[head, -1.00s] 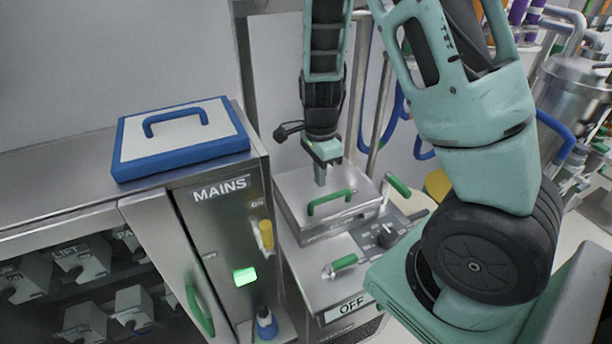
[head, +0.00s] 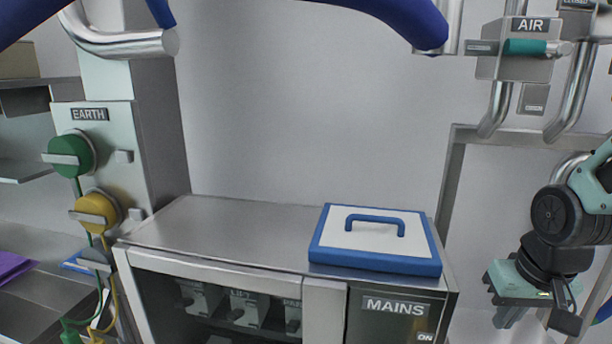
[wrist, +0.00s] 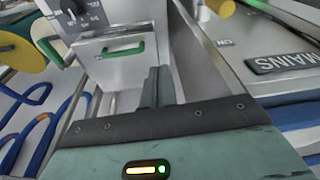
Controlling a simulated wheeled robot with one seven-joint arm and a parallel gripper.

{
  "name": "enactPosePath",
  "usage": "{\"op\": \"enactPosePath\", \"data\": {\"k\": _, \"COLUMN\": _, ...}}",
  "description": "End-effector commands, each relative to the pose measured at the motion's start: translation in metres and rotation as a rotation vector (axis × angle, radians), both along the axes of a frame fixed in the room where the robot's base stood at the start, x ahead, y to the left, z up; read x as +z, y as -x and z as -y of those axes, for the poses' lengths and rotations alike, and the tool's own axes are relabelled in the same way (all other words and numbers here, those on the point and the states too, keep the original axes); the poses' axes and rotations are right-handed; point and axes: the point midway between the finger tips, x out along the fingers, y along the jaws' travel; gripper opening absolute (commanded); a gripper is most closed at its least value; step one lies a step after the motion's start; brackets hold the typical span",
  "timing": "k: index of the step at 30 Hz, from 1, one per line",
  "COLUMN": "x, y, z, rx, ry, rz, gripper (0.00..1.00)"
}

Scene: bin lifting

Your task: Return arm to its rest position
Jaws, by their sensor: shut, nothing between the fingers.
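My gripper (head: 509,314) hangs at the right edge of the head view, pointing down, to the right of the steel cabinet. In the wrist view its two dark fingers (wrist: 158,86) are together with nothing between them. Beyond the fingers, the wrist view shows a steel box lid with a green handle (wrist: 123,48), apart from the fingers. Most of my arm is cut off by the right edge of the head view.
The MAINS cabinet (head: 230,225) carries a blue-edged white lid (head: 388,257) with a blue handle. An EARTH post (head: 88,135) with green and yellow connectors stands at left. AIR pipework (head: 500,65) is at upper right. Blue hoses (wrist: 40,110) lie left in the wrist view.

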Motion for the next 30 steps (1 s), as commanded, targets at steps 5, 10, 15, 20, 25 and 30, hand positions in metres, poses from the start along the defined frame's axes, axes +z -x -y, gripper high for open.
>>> {"op": "enactPosePath", "data": {"k": 5, "x": -0.015, "y": 0.014, "z": -0.039, "rx": 0.247, "ry": 0.028, "rz": 0.006, "gripper": 0.00}}
{"op": "enactPosePath", "data": {"k": 10, "x": -0.040, "y": 0.040, "z": -0.095, "rx": 0.421, "ry": 0.017, "rz": -0.043, "gripper": 0.00}}
{"op": "enactPosePath", "data": {"k": 15, "x": -0.068, "y": 0.084, "z": -0.149, "rx": 0.624, "ry": 0.019, "rz": -0.104, "gripper": 0.00}}
{"op": "enactPosePath", "data": {"k": 20, "x": -0.085, "y": 0.124, "z": -0.179, "rx": 0.775, "ry": 0.033, "rz": -0.151, "gripper": 0.00}}
{"op": "enactPosePath", "data": {"k": 25, "x": -0.086, "y": 0.138, "z": -0.187, "rx": 0.823, "ry": 0.039, "rz": -0.169, "gripper": 0.00}}
{"op": "enactPosePath", "data": {"k": 30, "x": -0.084, "y": 0.138, "z": -0.187, "rx": 0.821, "ry": 0.039, "rz": -0.170, "gripper": 0.00}}
